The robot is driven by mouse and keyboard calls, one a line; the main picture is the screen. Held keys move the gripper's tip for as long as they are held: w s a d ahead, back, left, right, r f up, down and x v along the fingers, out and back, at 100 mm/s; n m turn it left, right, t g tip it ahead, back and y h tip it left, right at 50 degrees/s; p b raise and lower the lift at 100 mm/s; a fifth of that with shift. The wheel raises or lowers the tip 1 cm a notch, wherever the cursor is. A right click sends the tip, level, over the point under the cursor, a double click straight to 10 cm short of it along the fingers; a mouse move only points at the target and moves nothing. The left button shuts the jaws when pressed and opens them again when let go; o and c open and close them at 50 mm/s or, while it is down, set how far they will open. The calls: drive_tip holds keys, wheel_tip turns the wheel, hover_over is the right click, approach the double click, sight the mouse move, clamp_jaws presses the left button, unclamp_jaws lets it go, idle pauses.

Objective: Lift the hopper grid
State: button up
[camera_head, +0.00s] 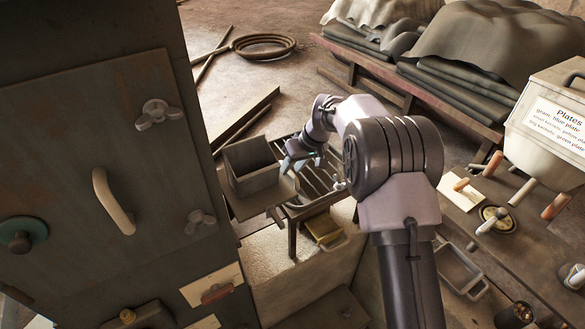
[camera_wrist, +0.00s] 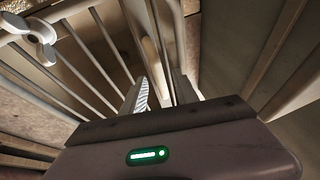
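The hopper grid (camera_head: 322,186) is a metal frame of parallel bars, lying on the hopper in the middle of the head view, partly hidden by my arm. Its bars (camera_wrist: 95,62) also fill the left and middle of the wrist view. A pale rounded bar, which looks like a handle (camera_wrist: 152,60), rises near the line between my fingertips. My gripper (camera_wrist: 160,86) is open, with a ridged pad on its left finger. I cannot tell whether the handle is between the fingers or beyond them. A wing nut (camera_wrist: 35,35) sits at the grid's edge.
A grey open box (camera_head: 252,170) stands left of the grid. A dark cabinet (camera_head: 80,120) with a handle and wing nuts fills the left. A bench (camera_head: 530,245) with tools and a labelled plates bin (camera_head: 555,120) stands at right. A yellow tray piece (camera_head: 323,230) is below the grid.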

drive_tip(key=shift+c, duration=0.3)
clamp_jaws()
drive_tip(key=shift+r, duration=0.1)
idle(1.0)
